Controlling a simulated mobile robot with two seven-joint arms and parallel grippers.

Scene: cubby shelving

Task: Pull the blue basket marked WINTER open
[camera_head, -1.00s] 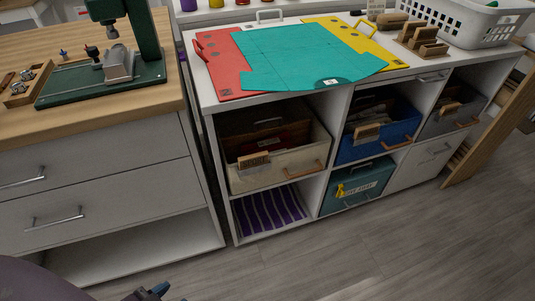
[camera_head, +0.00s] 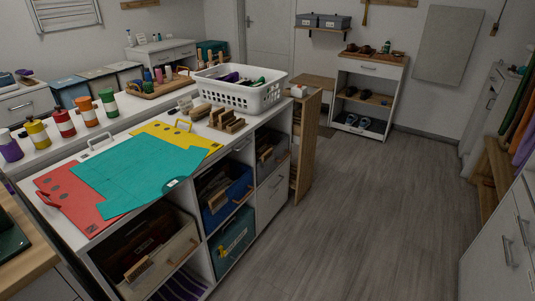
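A blue basket (camera_head: 231,201) sits in the upper middle cubby of the white shelving unit, with papers or folders inside and a tan handle on its front. A wooden tag hangs on its front; its writing is too small to read. The basket looks pushed in. Neither of my grippers shows in the head view now.
A cream basket (camera_head: 165,265) is left of it, a teal box (camera_head: 234,243) below and a grey basket (camera_head: 272,159) to the right. A white laundry basket (camera_head: 240,92) and a teal sheet (camera_head: 130,173) lie on top. The grey floor (camera_head: 345,225) at right is clear.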

